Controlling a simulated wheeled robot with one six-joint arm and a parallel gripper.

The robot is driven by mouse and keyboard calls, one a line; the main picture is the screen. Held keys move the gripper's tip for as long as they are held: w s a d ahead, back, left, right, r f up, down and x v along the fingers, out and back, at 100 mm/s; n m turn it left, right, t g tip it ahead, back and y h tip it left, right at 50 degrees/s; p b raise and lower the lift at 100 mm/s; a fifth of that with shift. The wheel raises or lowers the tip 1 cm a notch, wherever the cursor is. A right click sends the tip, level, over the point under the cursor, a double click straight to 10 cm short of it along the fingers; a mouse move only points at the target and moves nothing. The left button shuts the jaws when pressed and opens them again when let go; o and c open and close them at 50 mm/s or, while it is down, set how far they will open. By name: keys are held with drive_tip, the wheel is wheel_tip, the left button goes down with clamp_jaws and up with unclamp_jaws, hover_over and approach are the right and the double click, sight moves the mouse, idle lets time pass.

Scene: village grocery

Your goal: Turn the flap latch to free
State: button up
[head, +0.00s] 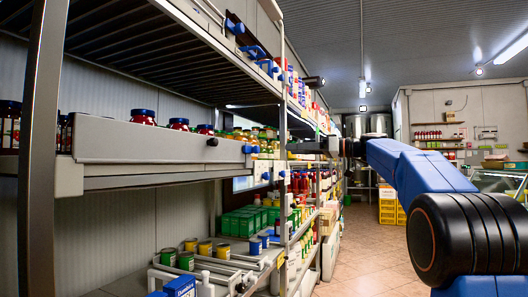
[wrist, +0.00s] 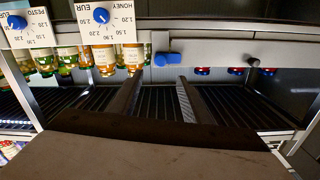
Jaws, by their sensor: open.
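A long pale grey flap (head: 150,146) runs along the front of the middle shelf, with jars behind it. A small blue latch (head: 250,149) sits at its right end in the head view. In the wrist view the blue latch (wrist: 167,59) lies roughly level across the grey strip. My gripper (head: 322,146) reaches in from the right in the head view, apart from the latch. In the wrist view my gripper (wrist: 160,78) is open and empty, its fingertips just below the latch in the picture. I cannot tell whether they touch it.
A black knob (wrist: 253,62) is on the flap beside the latch. Price dials (wrist: 101,15) with blue knobs are at the upper left, near honey jars (wrist: 103,58). A shelf post (head: 284,150) stands near my gripper. The aisle floor (head: 375,260) is clear.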

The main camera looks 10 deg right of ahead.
sight(259, 150)
drive_tip(key=x, duration=1.2)
drive_tip(key=shift+w+a, duration=0.15)
drive_tip(key=shift+a, duration=0.15)
drive_tip(key=c, duration=1)
drive_tip(key=shift+c, duration=0.2)
